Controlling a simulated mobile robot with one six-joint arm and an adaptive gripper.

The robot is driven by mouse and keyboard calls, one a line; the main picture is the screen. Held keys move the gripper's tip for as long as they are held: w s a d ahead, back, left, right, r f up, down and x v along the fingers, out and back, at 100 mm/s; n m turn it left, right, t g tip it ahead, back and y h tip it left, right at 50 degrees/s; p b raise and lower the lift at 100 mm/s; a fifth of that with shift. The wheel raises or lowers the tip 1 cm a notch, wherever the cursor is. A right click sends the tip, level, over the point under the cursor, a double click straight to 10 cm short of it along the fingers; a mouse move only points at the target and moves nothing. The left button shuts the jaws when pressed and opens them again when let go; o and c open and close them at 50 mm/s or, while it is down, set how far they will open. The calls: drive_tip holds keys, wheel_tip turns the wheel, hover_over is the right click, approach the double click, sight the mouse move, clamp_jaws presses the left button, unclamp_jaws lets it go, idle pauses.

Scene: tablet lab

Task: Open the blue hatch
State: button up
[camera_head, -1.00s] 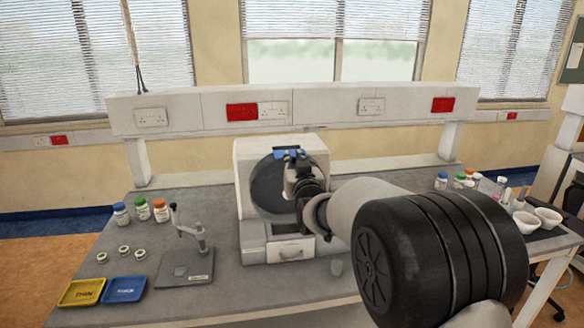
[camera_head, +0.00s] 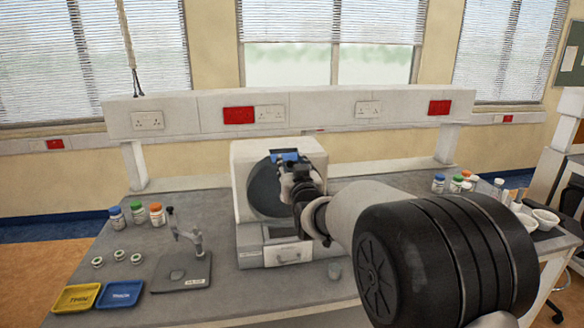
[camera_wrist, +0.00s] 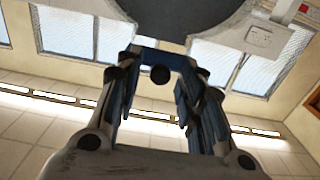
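A white machine (camera_head: 238,175) stands on the bench with a large dark round face (camera_head: 264,190). A blue part, seemingly the blue hatch (camera_head: 284,156), shows at the top of that face. My gripper (camera_head: 292,172) is in front of it, close to the blue part, and covers some of the face. In the wrist view the fingers of my gripper (camera_wrist: 158,85) are apart. A bluish bar (camera_wrist: 160,57) and a small dark round knob (camera_wrist: 160,74) show between them. The knob touches neither finger. Contact with the bar is unclear.
A grey stand (camera_head: 182,270), a yellow tray (camera_head: 75,298), a blue tray (camera_head: 120,294) and several small jars (camera_head: 136,212) are on the left of the bench. More bottles and white bowls (camera_head: 545,217) are at the right. A drawer (camera_head: 288,254) is below the round face.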

drive_tip(key=v, duration=1.2)
drive_tip(key=s+d+f+m+g+h, duration=0.3)
drive_tip(key=s+d+g, duration=0.4)
drive_tip(key=s+d, duration=0.7)
drive_tip(key=s+d+f+g+h, duration=0.1)
drive_tip(key=s+d+f+g, duration=0.1)
drive_tip(key=s, duration=1)
drive_tip(key=s+d+f+g+h, duration=0.1)
drive_tip(key=s+f+g, duration=0.2)
drive_tip(key=s, duration=0.9)
wheel_tip(320, 180, down, 3)
drive_tip(key=shift+s+d+g, duration=0.3)
drive_tip(key=shift+d+g, duration=0.1)
